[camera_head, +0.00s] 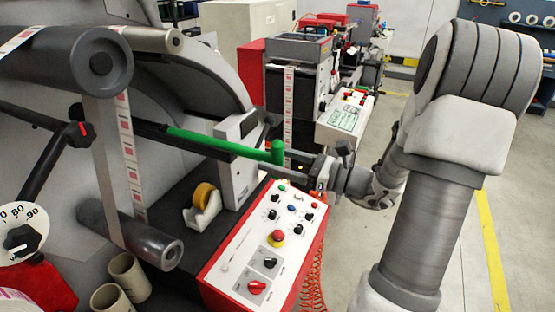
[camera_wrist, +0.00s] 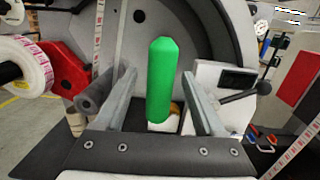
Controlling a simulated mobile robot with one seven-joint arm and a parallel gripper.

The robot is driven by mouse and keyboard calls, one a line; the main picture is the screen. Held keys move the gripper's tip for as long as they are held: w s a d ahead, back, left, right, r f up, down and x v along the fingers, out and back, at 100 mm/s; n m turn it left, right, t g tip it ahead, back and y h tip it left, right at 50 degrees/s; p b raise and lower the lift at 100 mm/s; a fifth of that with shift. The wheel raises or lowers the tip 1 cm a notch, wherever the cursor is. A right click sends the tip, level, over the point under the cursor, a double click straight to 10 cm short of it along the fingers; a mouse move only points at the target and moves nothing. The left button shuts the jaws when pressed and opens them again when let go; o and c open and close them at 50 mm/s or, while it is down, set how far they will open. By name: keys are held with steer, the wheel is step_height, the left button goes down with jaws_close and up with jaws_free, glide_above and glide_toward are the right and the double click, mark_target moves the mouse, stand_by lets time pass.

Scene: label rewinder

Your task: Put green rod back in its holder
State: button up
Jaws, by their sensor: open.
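The green rod (camera_head: 215,143) lies nearly level in the head view, with a short upright green end piece at its right. Its left end meets a dark bar (camera_head: 140,126) on the machine; I cannot tell if this is its holder or whether the rod is seated in it. In the wrist view the green end (camera_wrist: 160,82) stands between the two fingers, with a visible gap on each side. My gripper (camera_head: 297,160) is open around the green end, reaching in from the right. It also shows in the wrist view (camera_wrist: 159,92).
Below the rod are a white control panel (camera_head: 241,262) with knobs and a red stop button, and a yellow tape dispenser (camera_head: 204,201). Grey rollers (camera_head: 150,242) and a label strip (camera_head: 129,150) stand at left. Open floor lies at right.

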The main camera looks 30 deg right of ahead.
steer(key=b+v, duration=0.2)
steer(key=v, duration=1.5)
steer(key=shift+s+b, duration=0.15)
steer(key=shift+b, duration=0.15)
